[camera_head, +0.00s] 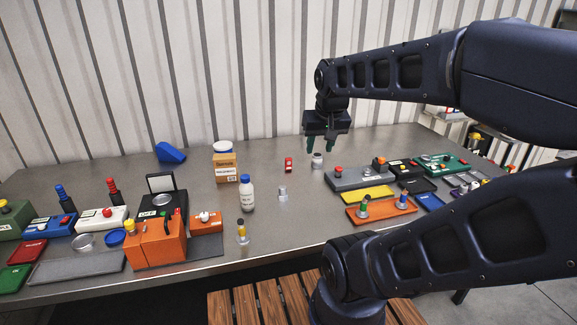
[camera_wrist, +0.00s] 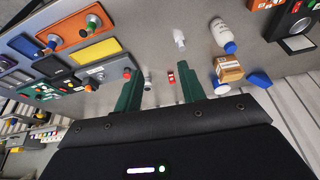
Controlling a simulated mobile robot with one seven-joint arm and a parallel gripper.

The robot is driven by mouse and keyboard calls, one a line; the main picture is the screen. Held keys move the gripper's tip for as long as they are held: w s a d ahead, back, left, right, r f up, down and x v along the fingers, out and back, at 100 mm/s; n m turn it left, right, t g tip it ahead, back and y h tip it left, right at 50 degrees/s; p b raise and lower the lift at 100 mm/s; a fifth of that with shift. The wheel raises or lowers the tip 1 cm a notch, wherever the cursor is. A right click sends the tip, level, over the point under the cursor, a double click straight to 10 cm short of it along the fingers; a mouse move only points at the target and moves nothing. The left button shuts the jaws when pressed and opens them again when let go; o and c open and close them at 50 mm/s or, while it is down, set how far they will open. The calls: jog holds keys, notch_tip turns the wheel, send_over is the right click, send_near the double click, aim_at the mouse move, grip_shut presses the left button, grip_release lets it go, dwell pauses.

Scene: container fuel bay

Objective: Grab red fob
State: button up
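The red fob (camera_head: 288,164) stands on the grey bench, right of the cardboard box and left of a small metal cylinder. It also shows in the wrist view (camera_wrist: 171,77), between my two fingers and beyond their tips. My gripper (camera_head: 325,150) hangs above the bench, up and to the right of the fob, with its fingers pointing down. In the wrist view its two green fingers (camera_wrist: 158,86) are spread apart with nothing between them. The gripper is open and does not touch the fob.
A metal cylinder (camera_head: 317,161) stands below my gripper. A cardboard box (camera_head: 225,168) and a white bottle (camera_head: 247,194) stand to the left. A grey panel with a red button (camera_head: 345,180) lies to the right.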

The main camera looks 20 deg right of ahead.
jog(key=w+m+g, duration=0.2)
jog(key=w+m, duration=0.3)
jog(key=w, duration=0.7)
jog(key=m+g+h, duration=0.3)
jog(key=m+h, duration=0.1)
jog(key=m, duration=0.9)
send_over(292, 168)
jog(key=w+a, duration=0.1)
jog(key=a, duration=0.4)
notch_tip(292, 168, down, 20)
jog(key=x, duration=1)
jog(key=shift+w+d+f, duration=0.1)
jog(key=shift+w+d, duration=0.1)
jog(key=shift+d, duration=0.15)
grip_shut()
